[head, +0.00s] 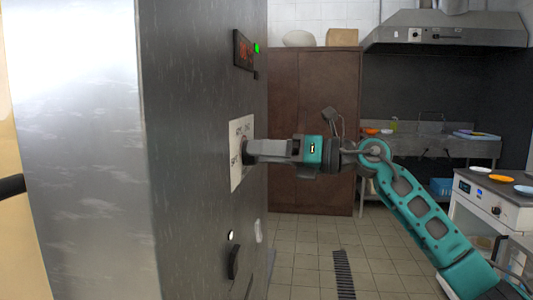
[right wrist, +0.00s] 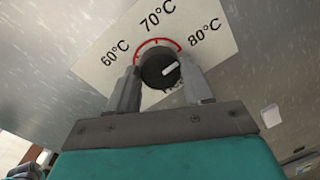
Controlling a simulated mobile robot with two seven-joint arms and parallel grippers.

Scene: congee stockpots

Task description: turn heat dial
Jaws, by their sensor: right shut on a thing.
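The heat dial (right wrist: 158,70) is a dark round knob with a white pointer mark on a white label plate (right wrist: 110,50). The plate reads 60°C, 70°C and 80°C around a red arc. The pointer is turned toward the right, near the 80°C side. My right gripper (right wrist: 160,85) is shut on the dial, with one finger on each side of it. In the head view my right gripper (head: 255,150) reaches the plate (head: 240,153) on the metal cabinet from the right, and the dial is mostly hidden by the fingers. My left gripper is not in view.
The tall metal cabinet (head: 205,210) fills the left side. It carries a display with a green light (head: 256,47) above and a dark handle-like switch (head: 233,262) below. A brown cupboard (head: 313,120), a sink counter and a stove unit (head: 495,205) stand behind. Tiled floor is clear between.

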